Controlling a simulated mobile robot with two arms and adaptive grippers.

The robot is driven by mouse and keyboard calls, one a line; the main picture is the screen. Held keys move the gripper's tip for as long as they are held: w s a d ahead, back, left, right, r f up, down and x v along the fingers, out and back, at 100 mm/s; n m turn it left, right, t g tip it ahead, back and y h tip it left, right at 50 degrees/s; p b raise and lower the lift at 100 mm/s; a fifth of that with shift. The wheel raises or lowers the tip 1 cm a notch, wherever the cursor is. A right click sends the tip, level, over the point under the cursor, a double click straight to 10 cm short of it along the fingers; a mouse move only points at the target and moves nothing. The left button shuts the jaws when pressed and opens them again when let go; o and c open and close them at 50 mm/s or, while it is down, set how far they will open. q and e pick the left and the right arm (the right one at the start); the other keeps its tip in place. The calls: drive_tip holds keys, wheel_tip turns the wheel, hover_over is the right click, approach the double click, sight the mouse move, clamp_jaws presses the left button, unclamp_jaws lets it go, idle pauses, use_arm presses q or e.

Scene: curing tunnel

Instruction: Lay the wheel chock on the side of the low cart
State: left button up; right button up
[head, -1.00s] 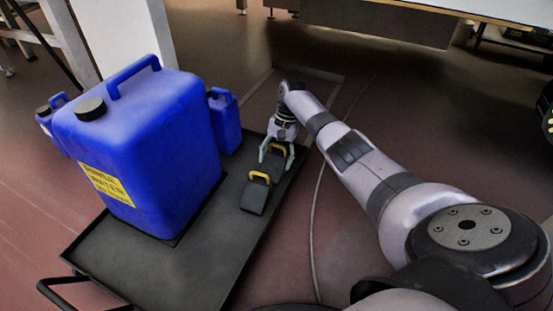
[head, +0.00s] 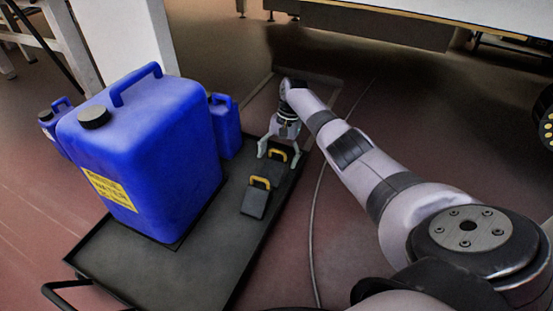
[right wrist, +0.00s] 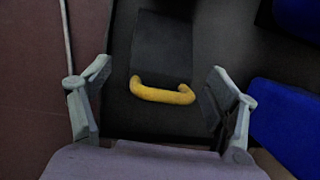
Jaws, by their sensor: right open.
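Two dark wedge-shaped wheel chocks with yellow handles lie on the low cart (head: 205,275), along its right side in the head view. The near chock (head: 255,204) is fully visible; the far chock (head: 277,163) is partly behind my right gripper (head: 279,157). My right gripper is open, its fingers either side of the far chock's handle in the head view. In the right wrist view a dark chock (right wrist: 161,45) with its yellow handle lies ahead between the spread fingers of the gripper (right wrist: 158,95), which do not touch the handle. My left gripper is not in view.
A large blue water canister (head: 140,150) stands on the cart left of the chocks. A smaller blue canister (head: 226,125) is behind it, and another (head: 52,118) is at left. A cable (head: 315,210) runs along the floor right of the cart.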

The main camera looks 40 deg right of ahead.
drive_tip(key=p+v, duration=0.4)
drive_tip(key=v, duration=0.5)
drive_tip(key=shift+r+p, duration=0.35)
drive_tip(key=shift+p, duration=0.05)
